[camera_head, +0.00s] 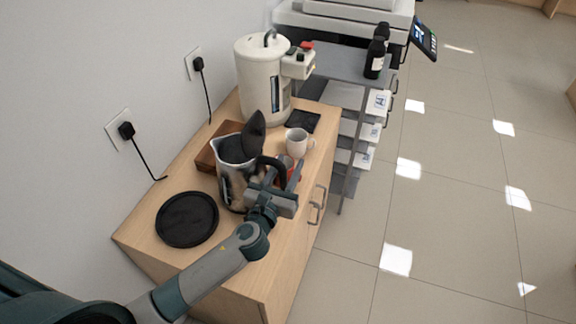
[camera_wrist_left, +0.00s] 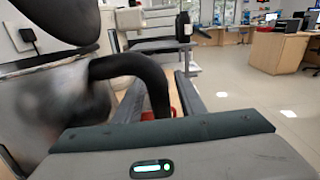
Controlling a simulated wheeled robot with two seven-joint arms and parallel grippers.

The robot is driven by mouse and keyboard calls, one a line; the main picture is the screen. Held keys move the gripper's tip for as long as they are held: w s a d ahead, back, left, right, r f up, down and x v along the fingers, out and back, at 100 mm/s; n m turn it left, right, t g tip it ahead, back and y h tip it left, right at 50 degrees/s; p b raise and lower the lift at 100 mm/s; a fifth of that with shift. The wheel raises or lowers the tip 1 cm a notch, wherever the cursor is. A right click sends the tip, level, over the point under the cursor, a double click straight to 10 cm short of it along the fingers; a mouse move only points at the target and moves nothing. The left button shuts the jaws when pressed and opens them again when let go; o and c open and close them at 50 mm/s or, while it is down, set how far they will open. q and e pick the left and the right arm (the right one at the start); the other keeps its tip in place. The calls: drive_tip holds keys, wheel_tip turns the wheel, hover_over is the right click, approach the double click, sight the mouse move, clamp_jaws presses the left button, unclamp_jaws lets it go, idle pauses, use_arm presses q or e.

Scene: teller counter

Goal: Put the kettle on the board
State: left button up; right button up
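The kettle (camera_head: 233,180) is silver with a black handle and a raised black lid. It appears upright on the wooden cabinet top; its base is partly hidden by my arm. A brown wooden board (camera_head: 205,158) lies behind it against the wall side, partly covered by the kettle. My left gripper (camera_head: 285,178) is at the kettle's handle side. In the left wrist view the black handle (camera_wrist_left: 150,72) comes down between the two fingers (camera_wrist_left: 160,95), with a gap showing beside the right finger, so the gripper looks open around it. My right gripper is out of view.
A round black plate (camera_head: 187,219) lies left of the kettle. A white mug (camera_head: 299,142), a red item (camera_head: 291,170), a black pad (camera_head: 303,121) and a large cream dispenser (camera_head: 264,80) stand near or behind it. A shelf rack (camera_head: 345,100) adjoins the cabinet's far end.

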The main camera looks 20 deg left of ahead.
use_arm(q)
drive_tip(key=s+b, duration=0.2)
drive_tip(key=s, duration=1)
drive_tip(key=shift+a+r, duration=0.15)
drive_tip(key=shift+a, duration=0.1)
